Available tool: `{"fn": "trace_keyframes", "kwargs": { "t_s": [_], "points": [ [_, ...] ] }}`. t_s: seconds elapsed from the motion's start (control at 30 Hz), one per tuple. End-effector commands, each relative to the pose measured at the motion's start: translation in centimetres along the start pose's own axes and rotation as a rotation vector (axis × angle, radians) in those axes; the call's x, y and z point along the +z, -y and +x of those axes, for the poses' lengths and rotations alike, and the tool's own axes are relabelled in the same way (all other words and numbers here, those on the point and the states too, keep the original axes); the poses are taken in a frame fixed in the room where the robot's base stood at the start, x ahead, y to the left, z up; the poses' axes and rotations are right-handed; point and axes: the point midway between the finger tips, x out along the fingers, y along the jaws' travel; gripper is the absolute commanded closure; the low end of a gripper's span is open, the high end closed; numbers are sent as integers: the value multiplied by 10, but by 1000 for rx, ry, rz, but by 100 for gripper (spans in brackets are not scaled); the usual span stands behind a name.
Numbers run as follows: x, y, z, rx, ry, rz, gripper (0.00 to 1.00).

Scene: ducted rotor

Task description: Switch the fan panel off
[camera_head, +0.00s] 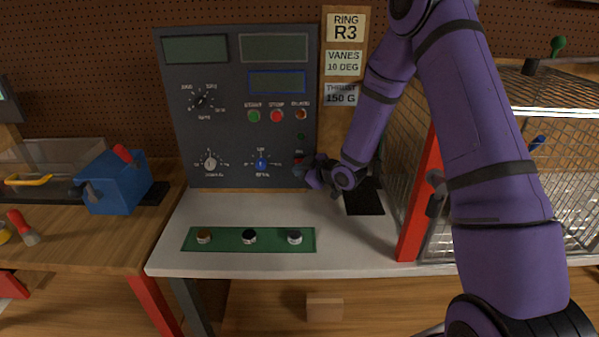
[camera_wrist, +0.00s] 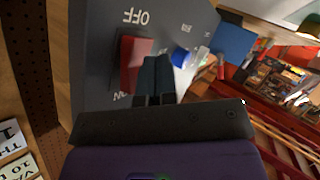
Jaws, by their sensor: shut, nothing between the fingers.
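The grey fan panel (camera_head: 222,125) stands upright at the back of the white bench. A red rocker switch (camera_wrist: 135,58) shows in the wrist view, with OFF printed near its upper end and ON, partly hidden, near its lower end. In the head view my gripper covers most of the switch. My gripper (camera_head: 304,172) is at the panel's lower right corner. In the wrist view its dark fingers (camera_wrist: 156,70) are together and empty, overlapping the right side of the switch. I cannot tell whether they touch it.
A blue knob (camera_head: 261,164) and a white knob (camera_head: 210,163) are left of the switch. Green (camera_head: 253,116) and red (camera_head: 276,116) buttons sit above. A wire cage with a red post (camera_head: 421,195) stands right. The green strip (camera_head: 221,240) lies in front; bench between is clear.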

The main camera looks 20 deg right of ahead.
Motion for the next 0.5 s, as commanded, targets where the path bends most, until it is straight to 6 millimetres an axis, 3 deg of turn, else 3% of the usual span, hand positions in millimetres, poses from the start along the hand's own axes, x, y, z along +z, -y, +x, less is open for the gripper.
{"fn": "trace_keyframes", "kwargs": {
  "t_s": [0.5],
  "points": [
    [-4,3,-5,1,0,-1,100]
  ]
}}
